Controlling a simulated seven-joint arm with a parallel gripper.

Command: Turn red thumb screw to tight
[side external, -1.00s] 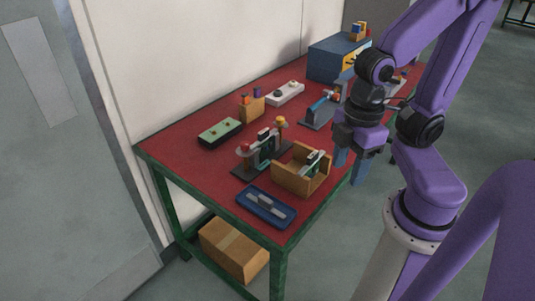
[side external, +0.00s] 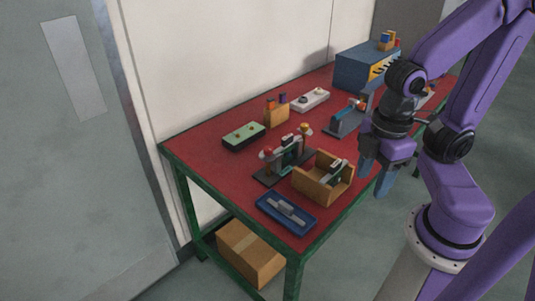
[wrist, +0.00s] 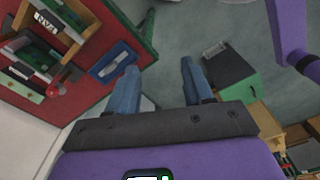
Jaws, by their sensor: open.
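A small red knob (side external: 267,153), likely the red thumb screw, sits at the left end of a dark fixture (side external: 268,177) on the red table. An orange-yellow knob (side external: 305,127) tops the fixture's other end. In the wrist view a red knob (wrist: 55,90) shows at the left, on the fixture. My gripper (side external: 376,174) is open and empty, pointing down beside the table's right edge, well to the right of the red knob. In the wrist view its two blue fingers (wrist: 158,68) are apart with only floor between them. How far the screw is turned cannot be told.
A wooden open box (side external: 312,188) stands between my gripper and the fixture. A blue tray (side external: 270,207) lies at the table's front corner. A green-topped box (side external: 243,135), a wooden block holder (side external: 277,115) and a blue cabinet (side external: 358,72) stand farther back. A cardboard box (side external: 250,256) lies below.

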